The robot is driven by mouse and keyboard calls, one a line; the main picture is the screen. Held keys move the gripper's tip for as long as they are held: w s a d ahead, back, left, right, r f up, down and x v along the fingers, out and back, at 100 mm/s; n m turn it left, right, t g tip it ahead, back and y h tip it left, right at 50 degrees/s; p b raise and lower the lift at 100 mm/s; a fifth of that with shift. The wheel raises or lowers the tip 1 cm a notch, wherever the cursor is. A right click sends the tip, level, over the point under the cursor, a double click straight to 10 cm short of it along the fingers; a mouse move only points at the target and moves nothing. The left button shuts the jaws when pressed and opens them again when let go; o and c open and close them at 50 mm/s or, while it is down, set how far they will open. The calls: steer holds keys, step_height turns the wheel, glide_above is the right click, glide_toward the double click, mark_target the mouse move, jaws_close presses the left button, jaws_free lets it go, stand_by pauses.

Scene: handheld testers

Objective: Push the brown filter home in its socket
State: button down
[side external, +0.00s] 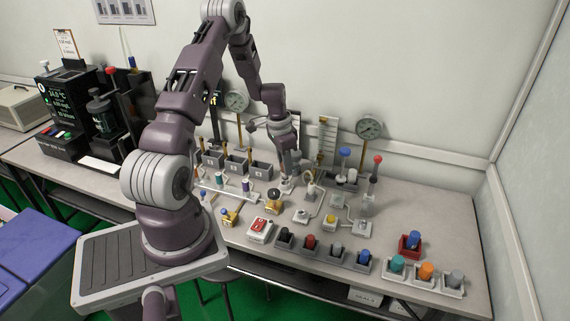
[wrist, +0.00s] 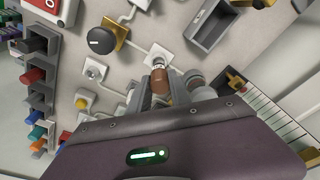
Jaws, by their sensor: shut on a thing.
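The brown filter (wrist: 160,82) is a short brown cylinder with a paler end, seen in the wrist view between the fingers of my gripper (wrist: 169,88). My gripper is shut on it. The filter's far end overlaps a white square socket plate (wrist: 153,53). I cannot tell how deep the filter sits in it. In the side view my gripper (side external: 288,180) points down at the back middle of the bench, low over the white plate (side external: 286,189). The filter is too small and too hidden to make out there.
A black knob on a yellow base (side external: 274,200) stands close in front of my gripper. Grey bins (side external: 236,166) are to its left, and a gauge on a post (side external: 369,128) is to its right. Coloured plugs in holders, including a red one (side external: 310,242), line the front edge.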

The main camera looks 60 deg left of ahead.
steer(key=shift+f, duration=1.7)
stand_by(0.3)
steer(key=c, duration=1.1)
jaws_free()
steer(key=r, duration=0.7)
steer(key=shift+s+r, duration=0.1)
steer(key=shift+s, duration=0.3)
steer(key=d+r+t+y, duration=0.1)
steer(key=d+r, duration=1.5)
steer(key=r, duration=0.3)
steer(key=s+d+r+t, duration=0.1)
steer(key=s+d+r, duration=0.1)
steer(key=s+d, duration=0.3)
steer(key=s+d+r+t, duration=0.1)
steer(key=s+d+r, duration=0.2)
steer(key=s+d, duration=0.2)
steer(key=s+d+r+t+h, duration=0.1)
steer(key=s+d+r, duration=0.1)
steer(key=s+d, duration=0.3)
steer(key=shift+s+d+r, duration=0.1)
steer(key=shift+s+d, duration=0.05)
steer(key=shift+s, duration=0.65)
steer(key=shift+s+d+r, duration=0.1)
steer(key=shift+s+d, duration=0.05)
steer(key=shift+s, duration=0.6)
